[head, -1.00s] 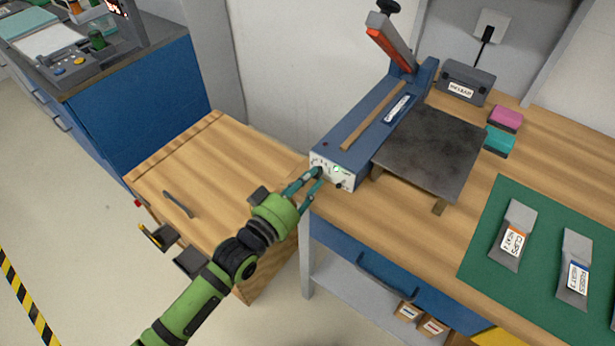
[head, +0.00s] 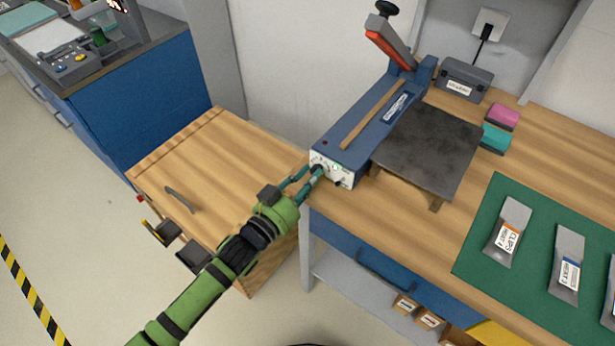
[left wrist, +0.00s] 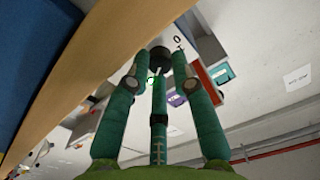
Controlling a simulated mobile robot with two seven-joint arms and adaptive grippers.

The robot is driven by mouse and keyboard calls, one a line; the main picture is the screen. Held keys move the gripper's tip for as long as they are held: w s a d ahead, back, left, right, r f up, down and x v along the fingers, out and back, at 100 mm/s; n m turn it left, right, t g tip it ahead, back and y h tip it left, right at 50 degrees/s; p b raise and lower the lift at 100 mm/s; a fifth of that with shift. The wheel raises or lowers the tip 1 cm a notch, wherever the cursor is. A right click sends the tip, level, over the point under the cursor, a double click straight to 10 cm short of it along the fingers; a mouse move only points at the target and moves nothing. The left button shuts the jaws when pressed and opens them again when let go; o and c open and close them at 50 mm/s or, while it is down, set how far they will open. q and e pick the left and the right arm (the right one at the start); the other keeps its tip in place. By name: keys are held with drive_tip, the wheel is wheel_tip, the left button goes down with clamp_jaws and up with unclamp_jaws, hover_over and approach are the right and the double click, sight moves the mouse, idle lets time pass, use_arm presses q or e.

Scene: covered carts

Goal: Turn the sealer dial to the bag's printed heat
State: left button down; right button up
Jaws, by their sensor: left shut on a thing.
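The blue sealer (head: 376,118) stands on the wooden bench with its orange-edged lever (head: 388,48) raised. Its white front panel (head: 342,174) carries dark knobs. My left gripper (head: 313,174) reaches this panel from the left, shut on a dark dial, which shows between the green fingers in the left wrist view (left wrist: 160,58). The fingers hide most of the dial, so its setting is not readable. Grey bags lie on a green mat (head: 484,262). One bag (head: 515,217) has an orange label reading CLIPS with a heat line; another (head: 569,245) has a blue label.
A dark plate (head: 428,150) sits right of the sealer. A grey box (head: 466,80) and pink (head: 503,117) and teal (head: 496,138) blocks stand behind. The bench's front edge is close to the gripper.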

use_arm(q)
drive_tip(key=shift+r, duration=0.15)
idle(0.3)
drive_tip(key=c, duration=1.1)
unclamp_jaws()
drive_tip(key=shift+o, duration=0.2)
drive_tip(key=shift+s+a+f, duration=0.15)
drive_tip(key=shift+s+f, duration=0.05)
drive_tip(key=shift+s, duration=0.05)
drive_tip(key=v, duration=0.7)
drive_tip(key=shift+s+r, duration=0.15)
drive_tip(key=shift+r, duration=0.05)
drive_tip(key=shift+a, duration=0.1)
